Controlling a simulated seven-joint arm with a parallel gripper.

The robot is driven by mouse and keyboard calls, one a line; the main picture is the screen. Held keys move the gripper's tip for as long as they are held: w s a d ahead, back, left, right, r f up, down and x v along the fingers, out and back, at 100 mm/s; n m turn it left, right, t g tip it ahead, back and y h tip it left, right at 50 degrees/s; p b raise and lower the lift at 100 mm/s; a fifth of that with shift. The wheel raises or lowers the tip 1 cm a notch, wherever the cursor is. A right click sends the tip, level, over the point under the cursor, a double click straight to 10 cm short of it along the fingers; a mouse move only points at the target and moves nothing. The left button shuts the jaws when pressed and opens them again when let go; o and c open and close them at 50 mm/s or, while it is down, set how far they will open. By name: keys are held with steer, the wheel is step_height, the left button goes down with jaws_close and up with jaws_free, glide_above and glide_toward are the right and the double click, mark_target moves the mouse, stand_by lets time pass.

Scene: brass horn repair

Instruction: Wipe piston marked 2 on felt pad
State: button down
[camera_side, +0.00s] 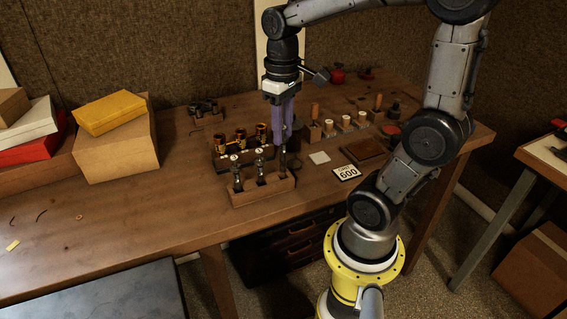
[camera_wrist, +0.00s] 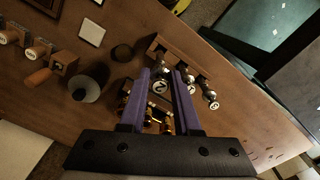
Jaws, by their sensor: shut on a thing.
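The piston marked 2 (camera_wrist: 160,87) is between my gripper's fingers in the wrist view, its white numbered cap facing the camera. My gripper (camera_side: 284,140) points straight down and is shut on this piston at the right end of the wooden rack (camera_side: 262,190). The piston's lower end meets the rack; I cannot tell whether it is still seated in its hole. Two other capped pistons stand in the rack, to the left in the side view.
A brass valve block (camera_side: 240,140) stands close behind the rack. A card reading 600 (camera_side: 347,172) lies near the table's front edge. Wooden blocks with numbered caps (camera_side: 345,123) stand at the back right. Boxes (camera_side: 115,145) fill the left; the table's front left is mostly clear.

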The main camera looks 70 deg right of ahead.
steer(key=shift+r, duration=1.7)
steer(key=shift+w+d, duration=0.25)
steer(key=shift+d, duration=0.05)
steer(key=s+d+f+m, duration=0.1)
steer(key=s+d+m, duration=0.2)
steer(key=d, duration=0.3)
steer(key=s+d+m, duration=0.2)
steer(key=s+d, duration=0.1)
steer(key=d, duration=0.4)
steer(key=shift+s+d+f+m, duration=0.15)
steer(key=shift+f+m, duration=0.2)
steer(key=shift+m, duration=0.05)
steer(key=shift+f, duration=2.8)
steer(key=shift+f, duration=0.2)
